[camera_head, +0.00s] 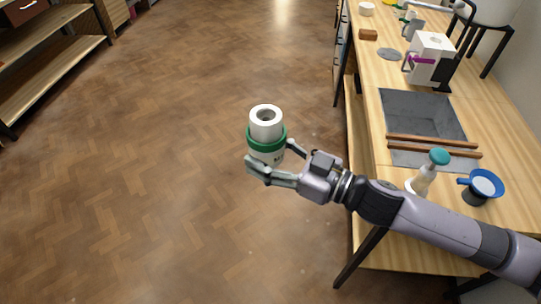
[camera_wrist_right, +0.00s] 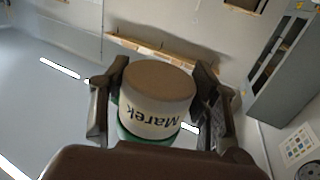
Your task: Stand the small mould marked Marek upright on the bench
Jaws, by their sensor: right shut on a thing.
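The small mould (camera_head: 266,126) is a white cylinder with a green band and a narrower neck with a round hole at its top in the head view. My right gripper (camera_head: 268,163) is shut on its lower part and holds it in the air over the floor, left of the bench (camera_head: 400,245). In the right wrist view the mould (camera_wrist_right: 155,108) sits between both fingers of my right gripper (camera_wrist_right: 155,100). My left gripper is out of view.
Clear bench lies along the near edge. Wooden shelves (camera_head: 55,55) stand at far left.

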